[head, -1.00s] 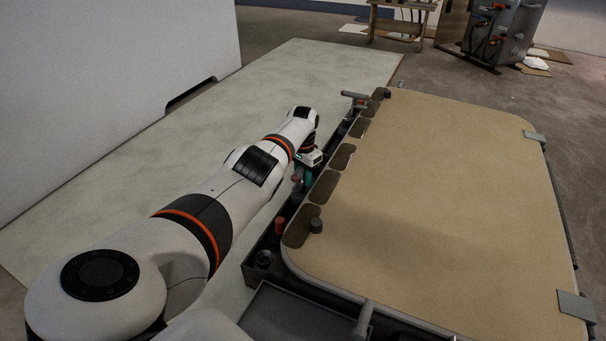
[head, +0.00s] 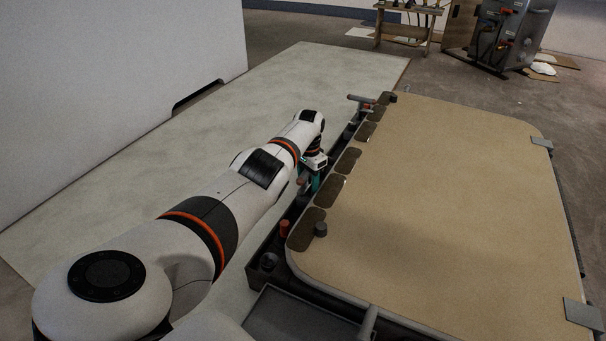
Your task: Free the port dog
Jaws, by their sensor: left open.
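A large tan hatch-like panel (head: 450,200) with rounded corners fills the right side. A dark round knob (head: 320,229) stands at its near left corner, and a second dark knob (head: 391,97) at its far left corner. A T-shaped grey handle with a reddish end (head: 361,99) stands beyond the far left edge. I cannot tell which of these is the port dog. My left gripper (head: 314,180) is small and partly hidden by its own wrist. It is open, pointing down over the dark trough along the panel's left edge. My right gripper is not in view.
The dark trough (head: 265,262) holds an orange-red peg (head: 284,228). Several dark oval pads line the panel's left edge, including one (head: 348,160). Two grey plates (head: 582,313) (head: 541,142) sit on its right edge. A pale floor mat (head: 250,110) is clear left of the arm.

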